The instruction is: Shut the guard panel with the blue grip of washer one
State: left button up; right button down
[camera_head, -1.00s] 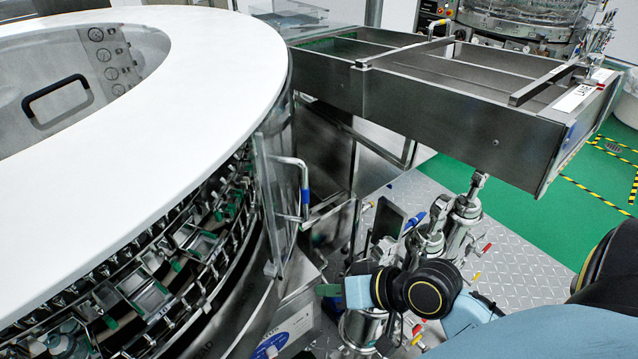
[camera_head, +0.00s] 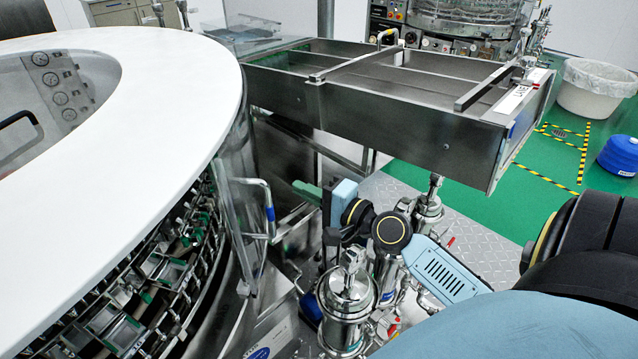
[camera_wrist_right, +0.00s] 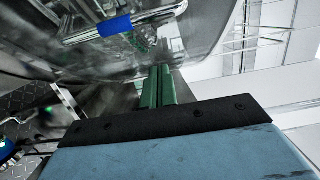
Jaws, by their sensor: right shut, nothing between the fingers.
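Washer one (camera_head: 170,60) is the big round machine with a white top ring at the left. Its clear guard panel (camera_head: 232,215) stands upright at the ring's right side and appears to stick outward. The panel's metal handle has a blue grip (camera_head: 270,212), which also shows in the right wrist view (camera_wrist_right: 114,26). My right gripper (camera_head: 298,186) has green fingers, shut and empty, just right of the handle and slightly above the blue grip in the picture. In the wrist view its fingers (camera_wrist_right: 160,74) point towards the panel, apart from the grip. My left gripper is out of view.
A long steel trough (camera_head: 400,100) runs right from the washer, behind my right arm. Steel filter housings (camera_head: 346,295) with valves stand below my right gripper. A white tub (camera_head: 595,88) and a blue drum (camera_head: 620,155) stand on the green floor at the far right.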

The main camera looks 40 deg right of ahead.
pick_arm(q)
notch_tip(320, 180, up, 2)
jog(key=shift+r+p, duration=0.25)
jog(key=shift+p, duration=0.85)
pick_arm(e)
jog(key=a, duration=0.1)
jog(key=w+a, duration=0.1)
jog(key=a, duration=0.1)
jog(key=w+a, duration=0.1)
jog(key=shift+a, duration=0.25)
jog(key=shift+s, duration=0.1)
